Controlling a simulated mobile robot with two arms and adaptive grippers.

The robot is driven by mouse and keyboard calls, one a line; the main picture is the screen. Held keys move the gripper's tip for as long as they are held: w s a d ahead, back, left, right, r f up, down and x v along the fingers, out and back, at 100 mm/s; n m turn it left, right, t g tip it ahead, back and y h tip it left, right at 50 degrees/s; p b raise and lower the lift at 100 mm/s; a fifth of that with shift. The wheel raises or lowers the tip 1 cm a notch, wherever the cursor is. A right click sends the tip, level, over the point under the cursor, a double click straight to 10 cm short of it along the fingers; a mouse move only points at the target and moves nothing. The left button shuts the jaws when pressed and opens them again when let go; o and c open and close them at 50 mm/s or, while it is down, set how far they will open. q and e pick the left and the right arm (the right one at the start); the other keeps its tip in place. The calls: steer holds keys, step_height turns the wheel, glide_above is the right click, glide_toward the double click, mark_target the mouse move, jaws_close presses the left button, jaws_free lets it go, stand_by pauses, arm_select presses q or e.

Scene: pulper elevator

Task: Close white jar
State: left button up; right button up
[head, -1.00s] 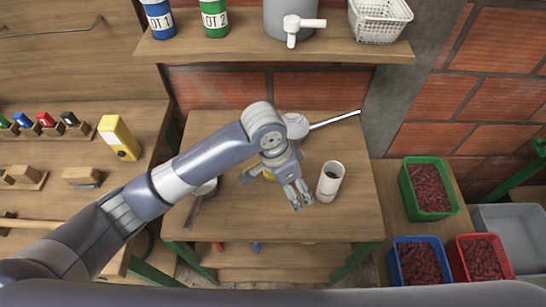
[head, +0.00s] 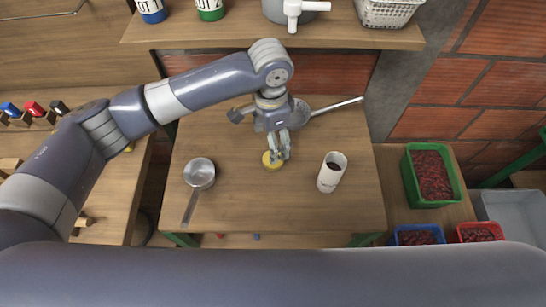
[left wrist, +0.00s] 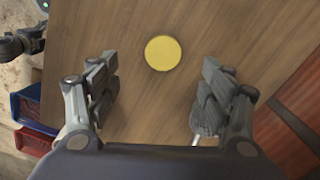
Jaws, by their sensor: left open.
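The white jar (head: 331,172) stands on the wooden table to the right of my left gripper. Its top looks dark and open. A round yellow lid (head: 270,161) lies flat on the table. It also shows in the left wrist view (left wrist: 163,53), framed between the fingers. My left gripper (head: 281,154) is open and points down close to the lid, partly covering it in the head view. In the left wrist view its fingers (left wrist: 160,68) are wide apart with nothing between them. A dark mechanism at that view's upper left edge may be my right gripper; its jaws are unclear.
A small saucepan (head: 199,173) lies on the table's left side. A long-handled utensil (head: 338,106) lies at the back, partly behind the gripper. A shelf (head: 230,31) overhangs the back. A green tub (head: 410,180) stands right of the table. The table's front middle is clear.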

arm_select(q)
steer(key=shift+f, duration=2.35)
steer(key=f, duration=0.1)
steer(key=f+p, duration=0.1)
steer(key=f, duration=0.2)
steer(key=shift+w+d+p, duration=0.25)
steer(key=shift+w+p, duration=0.1)
steer(key=shift+w, duration=0.05)
steer(key=shift+f, duration=0.6)
steer(key=shift+c, duration=0.3)
steer(key=c, duration=0.7)
